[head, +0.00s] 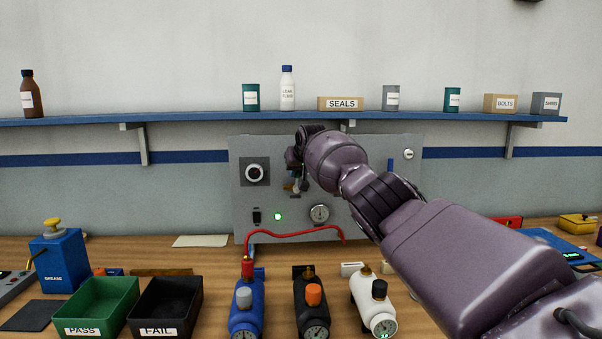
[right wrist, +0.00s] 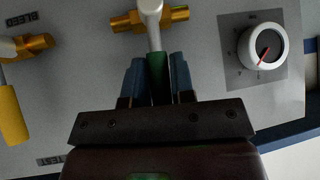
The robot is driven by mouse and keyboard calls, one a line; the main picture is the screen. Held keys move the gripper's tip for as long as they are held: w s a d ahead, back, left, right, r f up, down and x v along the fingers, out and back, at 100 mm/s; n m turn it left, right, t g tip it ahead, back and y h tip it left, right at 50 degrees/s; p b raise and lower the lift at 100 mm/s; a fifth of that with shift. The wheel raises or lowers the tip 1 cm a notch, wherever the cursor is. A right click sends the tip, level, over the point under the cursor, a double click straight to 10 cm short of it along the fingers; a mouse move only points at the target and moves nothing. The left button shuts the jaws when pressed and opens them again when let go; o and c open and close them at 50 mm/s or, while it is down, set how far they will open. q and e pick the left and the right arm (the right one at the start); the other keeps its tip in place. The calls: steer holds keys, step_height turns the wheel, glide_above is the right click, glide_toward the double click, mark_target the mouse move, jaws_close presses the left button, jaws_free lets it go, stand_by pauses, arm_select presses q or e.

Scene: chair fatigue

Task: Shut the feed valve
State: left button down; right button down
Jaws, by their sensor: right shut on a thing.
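A valve with a brass body (right wrist: 178,14), a pale lever and a green grip (right wrist: 157,72) is mounted on the grey panel; its name label is not visible. My right gripper (right wrist: 156,78) is shut on the green grip, its blue fingers on either side. The lever stands roughly across the brass body. In the head view my right gripper (head: 296,164) is at the panel (head: 370,220), and my own wrist hides much of the valve. A second brass valve with a yellow grip (right wrist: 11,115) sits beside it, near a BLEED label. My left gripper is not in view.
A shelf (head: 200,122) with bottles and boxes runs above. Blue, black and white units (head: 373,300) and two bins (head: 100,305) stand on the bench in front.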

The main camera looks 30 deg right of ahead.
steer(key=shift+w+a+h, duration=0.1)
steer(key=shift+a+h, duration=0.1)
steer(key=shift+h, duration=0.1)
stand_by(0.4)
